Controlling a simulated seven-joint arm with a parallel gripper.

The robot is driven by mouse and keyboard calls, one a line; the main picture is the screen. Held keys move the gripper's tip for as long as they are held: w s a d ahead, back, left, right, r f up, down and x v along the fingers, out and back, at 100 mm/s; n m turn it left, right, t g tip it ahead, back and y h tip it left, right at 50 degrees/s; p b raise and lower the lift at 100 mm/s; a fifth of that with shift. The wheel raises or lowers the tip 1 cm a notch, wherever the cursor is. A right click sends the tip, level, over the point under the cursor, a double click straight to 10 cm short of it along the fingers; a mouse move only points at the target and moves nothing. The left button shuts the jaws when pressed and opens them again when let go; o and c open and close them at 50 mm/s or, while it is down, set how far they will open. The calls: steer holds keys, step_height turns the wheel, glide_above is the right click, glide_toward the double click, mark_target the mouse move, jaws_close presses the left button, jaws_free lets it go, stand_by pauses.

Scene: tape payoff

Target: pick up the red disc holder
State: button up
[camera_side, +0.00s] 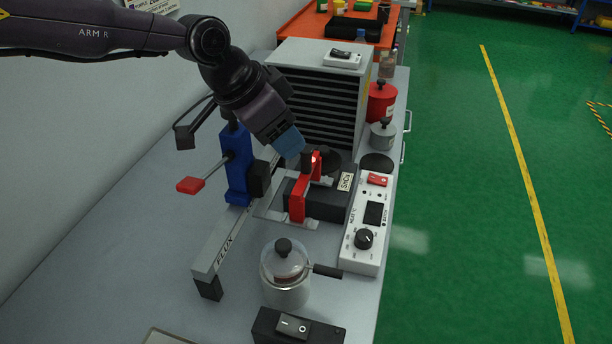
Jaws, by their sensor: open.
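The red disc holder (298,203) appears to be the upright red bracket in the middle of the bench. It stands beside a low black block (330,203) with a white label, and a dark round part shows at its top. My gripper (290,144) comes down from the upper left, with its blue tip just above and left of the bracket's top. The jaws are open, though the gap between the fingers is hard to see from here. I cannot tell whether the tip touches the bracket.
A blue clamp post (238,165) with a red-ended lever stands close on the left, on a grey rail (222,240). A white control box (366,225) lies right. A slotted grey cabinet (318,95) stands behind. A glass jar (285,278) and black switch box (270,325) are in front.

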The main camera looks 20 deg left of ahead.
mark_target(306, 175)
steer(key=shift+w+x, duration=0.2)
steer(key=shift+x, duration=1.25)
steer(key=shift+w+x, duration=0.2)
steer(key=shift+x, duration=1.2)
steer(key=shift+d+r, duration=0.1)
steer(key=shift+r, duration=0.15)
jaws_close()
